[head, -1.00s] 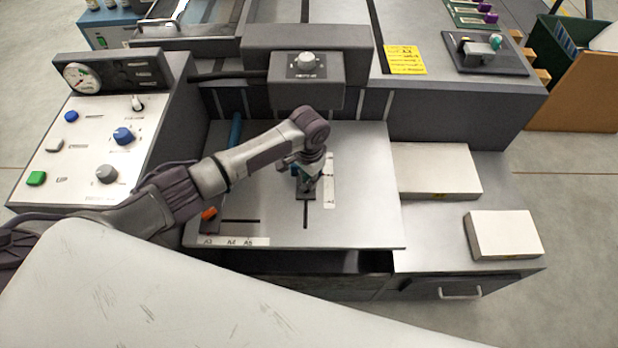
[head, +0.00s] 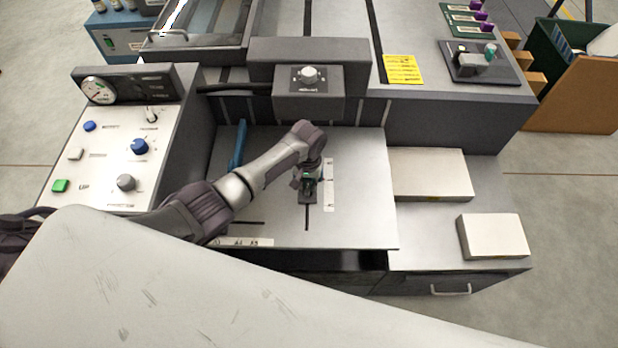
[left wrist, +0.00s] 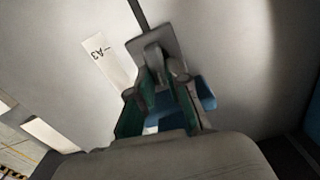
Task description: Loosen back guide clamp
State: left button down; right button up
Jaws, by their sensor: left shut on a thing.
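The back guide clamp (head: 307,198) is a small dark grey piece on the slot of the metal feed table (head: 360,200). My left gripper (head: 310,184) is over it from above and shut on its upper part. In the left wrist view the clamp's grey plate (left wrist: 168,38) lies at the end of the slot, and my left gripper (left wrist: 155,82) closes around a grey raised part. A blue part (left wrist: 205,95) shows beside the fingers. The fingers hide much of the clamp, so I cannot tell how its lever or knob is turned. My right gripper is out of view.
A dark housing with a white knob (head: 309,73) overhangs the table's back. A blue bar (head: 238,143) stands at its back left. The control panel (head: 105,165) is at left, paper stacks (head: 430,172) at right. A large white surface (head: 180,285) covers the foreground.

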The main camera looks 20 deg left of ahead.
pick_arm(q)
jog(key=n+p, duration=0.1)
jog(key=n, duration=0.1)
jog(key=n+p, duration=0.2)
jog(key=n, duration=0.1)
jog(key=shift+s+a+r+n, duration=0.1)
jog(key=shift+a+r+n, duration=0.1)
jog(key=shift+n, duration=0.1)
jog(key=shift+s+a+f+n+p, duration=0.1)
jog(key=shift+n+p, duration=0.3)
jog(key=shift+n, duration=0.75)
jog(key=shift+s+a+f+n+p, duration=0.1)
jog(key=shift+n+p, duration=0.3)
jog(key=shift+n, duration=0.75)
jog(key=c, duration=1.1)
grip_release()
jog(key=shift+r, duration=0.1)
notch_tip(320, 180, up, 12)
jog(key=shift+f, duration=0.1)
